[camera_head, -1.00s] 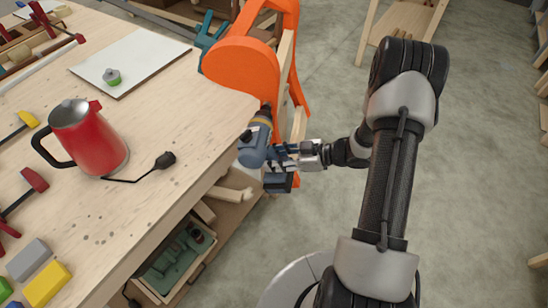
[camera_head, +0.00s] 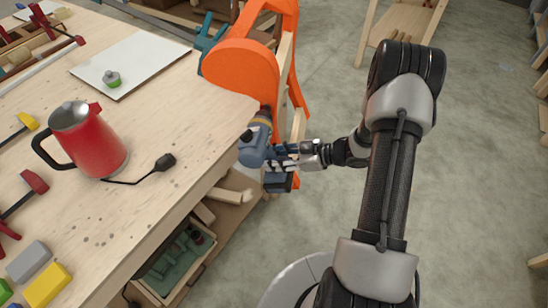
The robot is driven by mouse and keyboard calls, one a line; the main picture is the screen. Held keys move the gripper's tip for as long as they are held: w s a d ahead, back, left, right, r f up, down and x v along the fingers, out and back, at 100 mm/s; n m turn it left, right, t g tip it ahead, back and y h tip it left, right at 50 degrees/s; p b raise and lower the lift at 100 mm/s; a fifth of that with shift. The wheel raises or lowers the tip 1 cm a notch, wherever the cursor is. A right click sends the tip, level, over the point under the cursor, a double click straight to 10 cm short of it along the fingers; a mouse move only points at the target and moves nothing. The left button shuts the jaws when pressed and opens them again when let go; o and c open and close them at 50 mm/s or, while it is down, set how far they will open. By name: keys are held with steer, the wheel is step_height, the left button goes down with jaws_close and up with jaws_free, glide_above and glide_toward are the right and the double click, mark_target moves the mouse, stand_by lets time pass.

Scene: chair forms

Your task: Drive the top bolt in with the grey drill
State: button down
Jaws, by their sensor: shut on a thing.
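My gripper (camera_head: 285,158) is shut on the grey-blue drill (camera_head: 254,148) beside the workbench's right edge. The drill's body is upright in the picture, with its battery base (camera_head: 278,183) below and its yellow-ringed front end toward the orange chair form (camera_head: 242,72). The chair form stands at the far right corner of the bench. The drill's tip is hidden against the chair form's lower edge, so I cannot tell whether it touches a bolt. No bolt shows clearly.
A teal clamp (camera_head: 208,38) is by the chair form. Open floor (camera_head: 480,180) lies to the right.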

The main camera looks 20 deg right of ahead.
steer(key=shift+w+d+r, duration=0.15)
steer(key=shift+w, duration=0.1)
steer(key=shift+s, duration=0.15)
steer(key=shift+s+a+p, duration=0.25)
steer(key=shift+s+a, duration=0.3)
steer(key=shift+s, duration=0.25)
steer(key=shift+s+a+p, duration=0.2)
steer(key=shift+s+a, duration=0.3)
steer(key=shift+s, duration=0.3)
steer(key=shift+s+a+p, duration=0.25)
steer(key=shift+s+a, duration=0.3)
steer(key=shift+s, duration=0.25)
